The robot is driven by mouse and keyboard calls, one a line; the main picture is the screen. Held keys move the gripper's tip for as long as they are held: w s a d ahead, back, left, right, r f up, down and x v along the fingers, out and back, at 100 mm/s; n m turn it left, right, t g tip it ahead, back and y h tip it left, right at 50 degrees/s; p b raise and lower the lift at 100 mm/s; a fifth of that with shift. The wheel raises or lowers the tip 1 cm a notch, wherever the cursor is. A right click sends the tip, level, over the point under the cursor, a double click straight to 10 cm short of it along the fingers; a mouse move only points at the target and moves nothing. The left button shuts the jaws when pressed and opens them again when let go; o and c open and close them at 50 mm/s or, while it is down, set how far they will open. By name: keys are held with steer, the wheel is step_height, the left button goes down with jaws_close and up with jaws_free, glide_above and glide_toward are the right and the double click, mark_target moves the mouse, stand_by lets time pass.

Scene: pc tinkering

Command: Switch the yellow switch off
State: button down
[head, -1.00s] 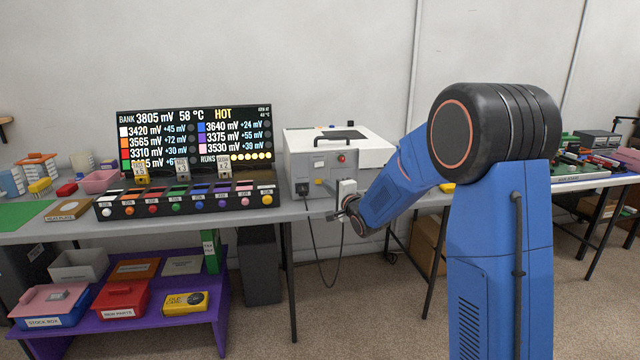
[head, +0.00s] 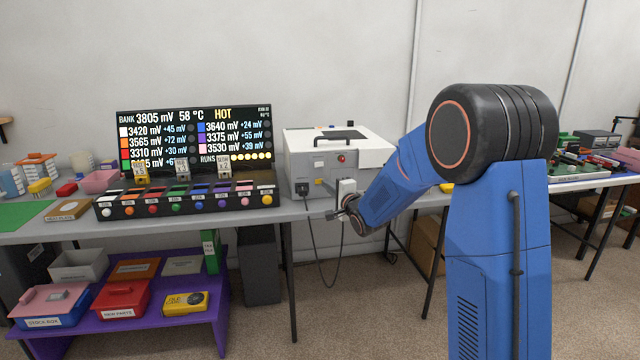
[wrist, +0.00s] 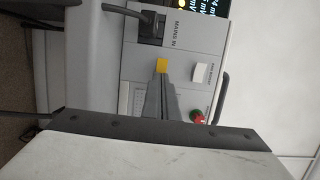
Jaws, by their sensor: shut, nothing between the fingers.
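The yellow switch (wrist: 161,66) is on the panel of a grey box, just beyond my fingertips in the wrist view. It shows small in the head view (head: 318,182), and its on or off position is too small to read. My gripper (wrist: 160,78) is shut and empty, its fingers pointing at the switch. The tips overlap the lower edge of the switch in the picture; I cannot tell whether they touch it.
A black plug (wrist: 152,28) labelled MAINS IN sits beside the switch, its cable (head: 316,250) hanging below the table. A white rocker (wrist: 200,73) and a red button (wrist: 197,116) are on the same panel. A display (head: 195,120) and a row of coloured knobs stand left.

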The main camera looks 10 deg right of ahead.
steer(key=shift+w, duration=0.1)
stand_by(0.3)
steer(key=s, duration=0.6)
stand_by(0.3)
